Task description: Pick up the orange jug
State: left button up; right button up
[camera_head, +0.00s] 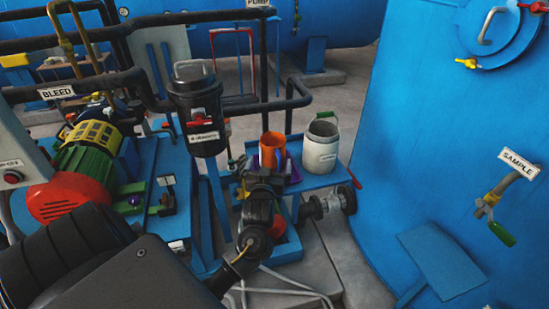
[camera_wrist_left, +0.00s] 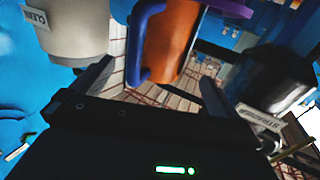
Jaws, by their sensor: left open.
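The orange jug (camera_head: 272,147) stands at the near left of a blue shelf, beside a white can. My left gripper (camera_head: 260,180) is just in front of the jug and hides its lower part. The left gripper (camera_wrist_left: 155,75) is open and empty. I cannot tell whether a finger touches the handle. My right gripper is not in view.
The white can (camera_head: 320,147), labelled CLEAN in the left wrist view, stands close on the right. A black strainer (camera_head: 198,110) is on the left. A large blue vessel (camera_head: 440,150) fills the right side. Black pipes run behind the shelf.

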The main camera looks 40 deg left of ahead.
aim_at(271, 154)
pick_arm(q)
jog(key=shift+w+a+r, duration=0.2)
jog(key=shift+w+a, duration=0.25)
jog(key=shift+w, duration=0.2)
jog(key=p+x, duration=0.1)
jog(key=x, duration=0.3)
jog(key=shift+w+a+f, duration=0.1)
jog(key=shift+w+f, duration=0.1)
jog(key=shift+w, duration=0.05)
jog(key=shift+s, duration=0.1)
jog(key=c, duration=1)
jog(key=shift+c, duration=0.4)
jog(key=shift+r, duration=0.15)
